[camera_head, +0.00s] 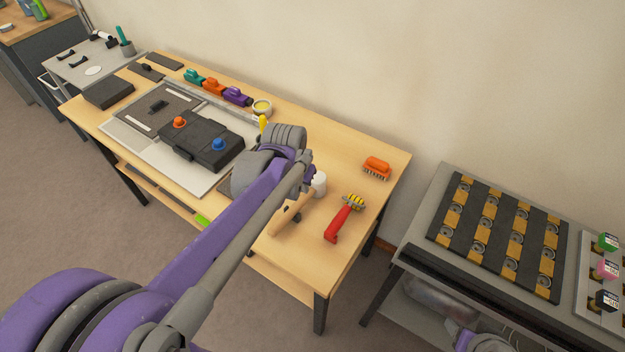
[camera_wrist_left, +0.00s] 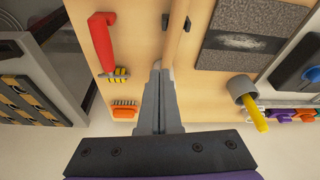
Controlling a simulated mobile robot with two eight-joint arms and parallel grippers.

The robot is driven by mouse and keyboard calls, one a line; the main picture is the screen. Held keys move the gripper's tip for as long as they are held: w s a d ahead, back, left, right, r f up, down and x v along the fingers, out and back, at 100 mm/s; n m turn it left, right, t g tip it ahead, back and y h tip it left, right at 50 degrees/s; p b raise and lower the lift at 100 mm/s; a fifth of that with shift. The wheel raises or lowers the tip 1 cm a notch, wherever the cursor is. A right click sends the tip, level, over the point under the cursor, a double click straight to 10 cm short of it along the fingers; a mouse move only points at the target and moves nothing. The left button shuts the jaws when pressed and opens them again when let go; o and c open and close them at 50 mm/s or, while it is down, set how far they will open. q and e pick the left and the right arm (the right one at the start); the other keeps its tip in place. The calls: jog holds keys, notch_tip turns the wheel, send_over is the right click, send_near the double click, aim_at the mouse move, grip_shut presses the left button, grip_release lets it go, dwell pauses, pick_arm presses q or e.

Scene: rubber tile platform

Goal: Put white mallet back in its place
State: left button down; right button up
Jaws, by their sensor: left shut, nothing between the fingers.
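The white mallet lies on the wooden workbench (camera_head: 385,200). Its white head (camera_head: 319,184) and thick wooden handle (camera_head: 287,214) show just beyond my left wrist. In the left wrist view the handle (camera_wrist_left: 176,40) runs away from the fingertips between two small black pegs (camera_wrist_left: 187,24); the head is mostly hidden behind the fingers. My left gripper (camera_wrist_left: 157,70) is shut and empty, over the head end of the mallet. In the head view my left gripper (camera_head: 308,172) is partly hidden by its own wrist. My right gripper is not in view.
A red-handled brush (camera_head: 341,222) and an orange brush (camera_head: 376,168) lie right of the mallet. A black case (camera_head: 203,140) stands further left.

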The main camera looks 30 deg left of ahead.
aim_at(315, 190)
pick_arm(q)
jog(key=x, duration=0.7)
jog(key=shift+f+b, duration=0.3)
jog(key=shift+b, duration=0.05)
jog(key=w, duration=0.3)
jog(key=shift+w+a+p, duration=0.15)
jog(key=shift+p, duration=0.15)
jog(key=shift+w+f, duration=0.1)
jog(key=shift+w, duration=0.35)
jog(key=w, duration=0.7)
jog(key=shift+w+a, duration=0.3)
jog(key=shift+w, duration=0.05)
